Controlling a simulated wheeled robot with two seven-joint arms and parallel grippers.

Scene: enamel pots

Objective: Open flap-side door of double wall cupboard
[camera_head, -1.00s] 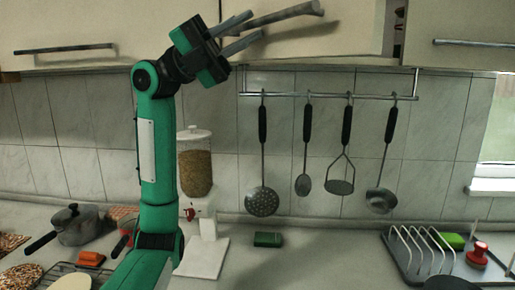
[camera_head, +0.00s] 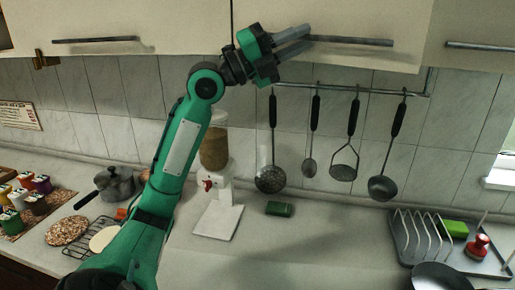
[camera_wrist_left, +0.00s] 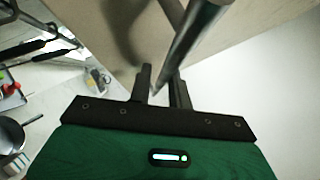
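The double wall cupboard runs along the top of the head view, with a left door (camera_head: 180,22) and a right door (camera_head: 375,20) meeting at a dark seam. The right door looks flush or nearly so. Its dark bar handle (camera_head: 352,41) lies level. My left gripper (camera_head: 311,36) is at the left end of this handle. In the left wrist view, the bar (camera_wrist_left: 184,50) runs down to between the two fingertips (camera_wrist_left: 162,90). The fingers are apart; whether they press on the bar I cannot tell. My right gripper is out of view.
A rail (camera_head: 345,91) with several hanging utensils, including a skimmer (camera_head: 270,179), is below the right door. A dispenser (camera_head: 214,150) stands on the counter behind my left arm. A dish rack (camera_head: 420,235) is at right. The counter's middle is mostly clear.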

